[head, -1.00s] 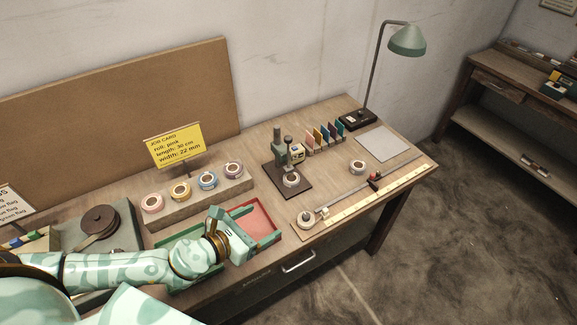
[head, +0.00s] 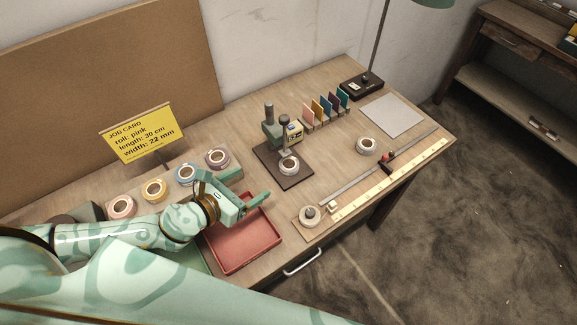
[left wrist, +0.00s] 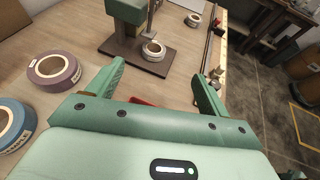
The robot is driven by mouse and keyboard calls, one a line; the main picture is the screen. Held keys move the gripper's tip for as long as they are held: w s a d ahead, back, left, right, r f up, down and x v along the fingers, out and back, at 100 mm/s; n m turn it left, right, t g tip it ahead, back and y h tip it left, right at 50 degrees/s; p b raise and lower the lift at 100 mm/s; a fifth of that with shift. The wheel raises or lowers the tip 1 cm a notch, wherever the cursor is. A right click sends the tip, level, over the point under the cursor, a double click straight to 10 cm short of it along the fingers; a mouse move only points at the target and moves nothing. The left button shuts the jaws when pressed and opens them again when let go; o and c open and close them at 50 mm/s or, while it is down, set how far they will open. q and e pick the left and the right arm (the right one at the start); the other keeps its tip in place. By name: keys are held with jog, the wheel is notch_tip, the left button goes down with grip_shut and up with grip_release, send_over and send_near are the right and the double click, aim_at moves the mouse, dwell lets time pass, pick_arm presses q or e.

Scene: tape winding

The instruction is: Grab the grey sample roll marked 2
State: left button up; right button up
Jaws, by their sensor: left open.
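Three pale grey-white rolls show in the head view: one on the dark stand (head: 289,165), one on the bare table (head: 367,146) and one at the left end of the ruler board (head: 309,215). I cannot read a 2 on any of them. The stand's roll also shows in the left wrist view (left wrist: 153,51), ahead between my fingers, and the table roll shows beyond it (left wrist: 193,19). My left gripper (head: 238,187) is open and empty above the red tray's back left corner, short of the stand. My right gripper is not in view.
A red tray (head: 245,255) lies below the gripper. Pink (head: 122,207), yellow (head: 154,190), blue (head: 186,175) and purple (head: 217,158) rolls stand in a row beside it. A dark stand base (head: 290,180) with a green post and a ruler board (head: 395,180) are to the right.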

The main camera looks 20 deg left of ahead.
pick_arm(q)
jog(key=f, duration=0.1)
jog(key=f+b, duration=0.2)
jog(key=shift+w+f, duration=0.25)
jog(key=shift+f, duration=0.1)
jog(key=b, duration=0.2)
send_near(293, 161)
jog(key=shift+w+d+f, duration=0.3)
jog(key=shift+d+f, duration=0.05)
jog(key=shift+d, duration=0.15)
jog(key=x, duration=0.3)
jog(key=b+x, duration=0.1)
jog(key=x, duration=0.1)
jog(key=shift+w+a, duration=0.2)
jog(key=shift+w, duration=0.15)
jog(key=shift+r, duration=0.1)
jog(key=c, duration=1)
jog(key=shift+c, duration=0.2)
